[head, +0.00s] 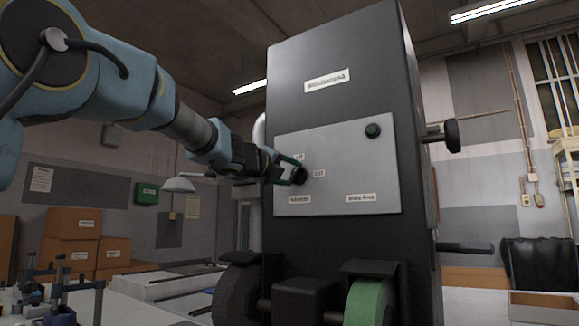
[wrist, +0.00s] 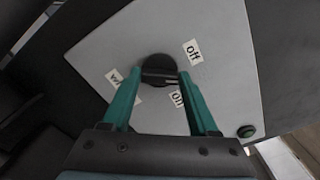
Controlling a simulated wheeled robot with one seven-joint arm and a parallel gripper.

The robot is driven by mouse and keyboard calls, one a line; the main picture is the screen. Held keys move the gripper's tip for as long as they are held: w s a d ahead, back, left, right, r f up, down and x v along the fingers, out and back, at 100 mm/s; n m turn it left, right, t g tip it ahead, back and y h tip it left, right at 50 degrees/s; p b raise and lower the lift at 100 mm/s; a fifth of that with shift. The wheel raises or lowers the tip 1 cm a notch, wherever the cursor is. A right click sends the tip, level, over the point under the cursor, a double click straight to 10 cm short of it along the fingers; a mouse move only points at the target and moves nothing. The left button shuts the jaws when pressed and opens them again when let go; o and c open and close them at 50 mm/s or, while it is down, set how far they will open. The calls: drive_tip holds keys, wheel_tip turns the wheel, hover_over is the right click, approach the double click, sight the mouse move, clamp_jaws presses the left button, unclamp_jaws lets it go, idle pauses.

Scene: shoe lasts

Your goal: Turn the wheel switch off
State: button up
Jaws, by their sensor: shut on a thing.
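The wheel switch is a round black knob with a raised grip bar, on a light grey panel (head: 338,145) on the front of a tall dark machine. In the head view the knob (head: 299,176) is partly hidden by my gripper (head: 288,170). In the wrist view the knob (wrist: 158,66) sits between the teal fingertips of my gripper (wrist: 159,76), which is shut on its bar. An "Off" label (wrist: 193,52) and an "On" label (wrist: 177,99) lie beside the knob. I cannot tell which label the knob points at.
A green button (head: 372,131) sits at the panel's upper right; it also shows in the wrist view (wrist: 246,131). A green wheel (head: 369,302) and a dark wheel (head: 238,293) stand below the panel. A black knob on an arm (head: 452,136) juts from the machine's right side.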

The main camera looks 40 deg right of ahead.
drive_tip(key=n+p, duration=0.2)
drive_tip(key=n, duration=0.2)
drive_tip(key=shift+w, duration=0.1)
drive_tip(key=shift+f+n+p, duration=0.1)
drive_tip(key=shift+n+p, duration=0.7)
drive_tip(key=shift+n, duration=0.7)
drive_tip(key=o, duration=1.4)
drive_tip(key=shift+a, duration=0.1)
drive_tip(key=b+v, duration=0.2)
drive_tip(key=v, duration=0.8)
drive_tip(key=shift+a, duration=0.3)
drive_tip(key=shift+f, duration=0.1)
